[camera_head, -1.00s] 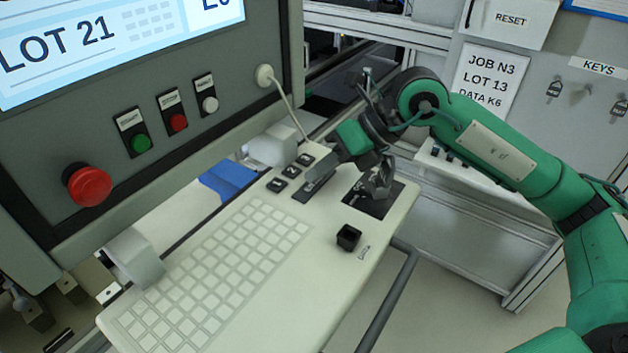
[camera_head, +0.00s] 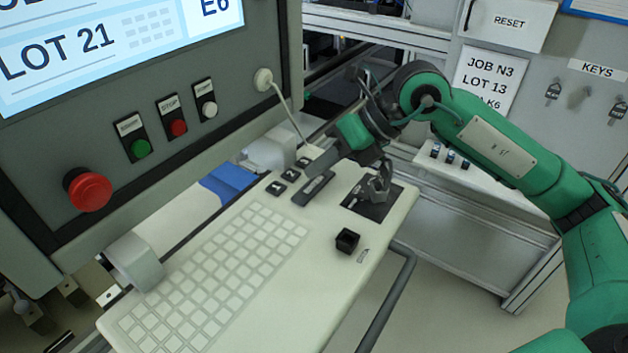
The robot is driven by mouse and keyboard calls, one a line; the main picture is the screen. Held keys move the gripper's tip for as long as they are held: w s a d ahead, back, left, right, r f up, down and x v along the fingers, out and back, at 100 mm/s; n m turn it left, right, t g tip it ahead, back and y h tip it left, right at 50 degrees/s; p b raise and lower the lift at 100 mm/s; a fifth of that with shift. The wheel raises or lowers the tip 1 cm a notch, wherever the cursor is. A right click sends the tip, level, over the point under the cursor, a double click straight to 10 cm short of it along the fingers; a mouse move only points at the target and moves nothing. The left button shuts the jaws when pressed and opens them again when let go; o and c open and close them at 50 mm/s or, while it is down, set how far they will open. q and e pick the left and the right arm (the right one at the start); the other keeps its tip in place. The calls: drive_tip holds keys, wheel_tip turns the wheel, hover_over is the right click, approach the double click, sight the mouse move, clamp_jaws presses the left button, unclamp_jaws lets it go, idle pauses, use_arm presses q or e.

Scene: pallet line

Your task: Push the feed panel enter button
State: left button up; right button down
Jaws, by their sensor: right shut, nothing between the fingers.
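The feed panel is a pale slab (camera_head: 262,318) with a grid of flat keys (camera_head: 215,275). A black square button (camera_head: 347,240) stands near its right edge beside a small label too small to read. Three small black buttons (camera_head: 289,174) sit in a row at its far left corner, next to a dark strip (camera_head: 313,188). I cannot tell by lettering which one is enter. My right gripper (camera_head: 314,167) is shut and empty, above the far end of the strip and close to the nearest small button. Contact cannot be made out. My left gripper is out of view.
The console at left has a red mushroom button (camera_head: 88,189), green (camera_head: 141,148), red (camera_head: 179,127) and white (camera_head: 210,109) buttons. A cable (camera_head: 289,112) hangs behind the slab. Space above the keys is clear.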

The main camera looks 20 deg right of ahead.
sight(321, 185)
drive_tip(key=shift+r+p, duration=1.4)
drive_tip(key=shift+r, duration=1.15)
drive_tip(key=shift+f, duration=0.1)
